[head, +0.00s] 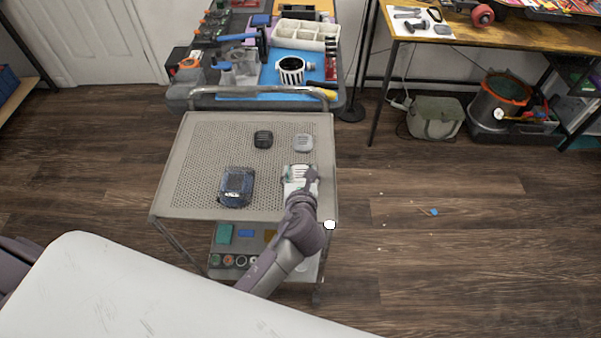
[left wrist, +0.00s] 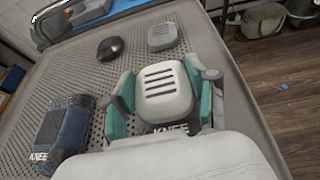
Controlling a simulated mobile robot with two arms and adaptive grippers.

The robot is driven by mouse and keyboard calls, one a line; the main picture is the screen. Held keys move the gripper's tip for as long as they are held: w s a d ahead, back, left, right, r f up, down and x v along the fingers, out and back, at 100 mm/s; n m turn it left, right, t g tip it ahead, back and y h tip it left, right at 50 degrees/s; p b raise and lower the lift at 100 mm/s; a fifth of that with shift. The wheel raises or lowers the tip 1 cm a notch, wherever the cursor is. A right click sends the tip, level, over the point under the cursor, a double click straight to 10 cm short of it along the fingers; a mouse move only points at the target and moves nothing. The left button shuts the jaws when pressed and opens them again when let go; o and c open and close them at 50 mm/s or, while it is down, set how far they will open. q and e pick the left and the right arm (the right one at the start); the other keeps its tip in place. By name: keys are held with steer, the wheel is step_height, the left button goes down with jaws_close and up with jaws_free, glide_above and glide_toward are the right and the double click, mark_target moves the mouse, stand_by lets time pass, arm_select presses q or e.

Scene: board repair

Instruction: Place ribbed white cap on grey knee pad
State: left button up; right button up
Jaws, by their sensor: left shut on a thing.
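The ribbed white cap (left wrist: 167,92) is between the teal-padded fingers of my left gripper (left wrist: 163,105), which is shut on it. The head view shows my left gripper (head: 300,178) at the cart's right side. A pale grey pad marked KNEE (left wrist: 171,129) shows just below the cap, partly hidden by the gripper. I cannot tell whether cap and pad touch. A dark blue pad (head: 237,186), also marked KNEE in the left wrist view (left wrist: 62,135), lies to the left. My right gripper is not in view.
A black ribbed cap (head: 263,139) and a grey ribbed cap (head: 303,142) lie farther back on the perforated cart top (head: 190,165). A cluttered tool cart (head: 255,102) stands behind.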

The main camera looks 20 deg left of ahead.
arm_select(q)
steer(key=o, duration=0.9)
steer(key=shift+f, duration=0.1)
steer(key=shift+r, duration=0.2)
steer(key=v, duration=1.2)
